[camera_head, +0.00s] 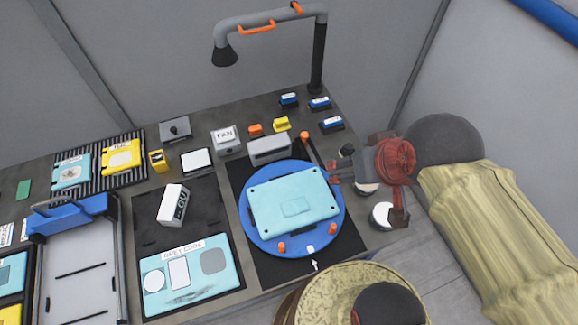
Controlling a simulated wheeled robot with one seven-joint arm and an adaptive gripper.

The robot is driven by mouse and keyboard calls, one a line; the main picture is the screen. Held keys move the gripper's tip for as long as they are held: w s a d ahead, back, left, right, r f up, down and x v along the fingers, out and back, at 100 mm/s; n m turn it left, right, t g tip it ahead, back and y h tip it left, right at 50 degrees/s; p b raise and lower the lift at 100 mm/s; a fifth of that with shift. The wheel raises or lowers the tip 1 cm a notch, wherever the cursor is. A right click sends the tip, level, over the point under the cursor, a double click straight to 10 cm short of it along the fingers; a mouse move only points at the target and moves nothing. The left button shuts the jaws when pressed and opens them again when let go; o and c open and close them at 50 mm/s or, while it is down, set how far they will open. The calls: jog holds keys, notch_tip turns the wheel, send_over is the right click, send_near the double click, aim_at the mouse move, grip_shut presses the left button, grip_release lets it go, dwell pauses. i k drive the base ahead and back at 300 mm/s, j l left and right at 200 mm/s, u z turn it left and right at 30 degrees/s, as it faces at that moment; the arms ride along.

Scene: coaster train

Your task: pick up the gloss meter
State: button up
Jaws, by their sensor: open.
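A small white box (170,204) with dark lettering on its side stands on a black mat left of the turntable. It looks like the gloss meter, but the lettering is too small to read surely. My gripper (334,180) is at the right edge of the blue turntable (252,232), well to the right of the white box. It is open, and no object shows between its fingers.
A light-blue panel (275,210) lies on the turntable. A light-blue card (226,284) lies in front of the white box. A grey box (269,150) and a FAN box (225,148) stand behind. A lamp arm (318,60) rises at the back right. A blue-handled frame (66,216) stands left.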

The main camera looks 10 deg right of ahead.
aim_at(172, 212)
jog(key=u, duration=1.6)
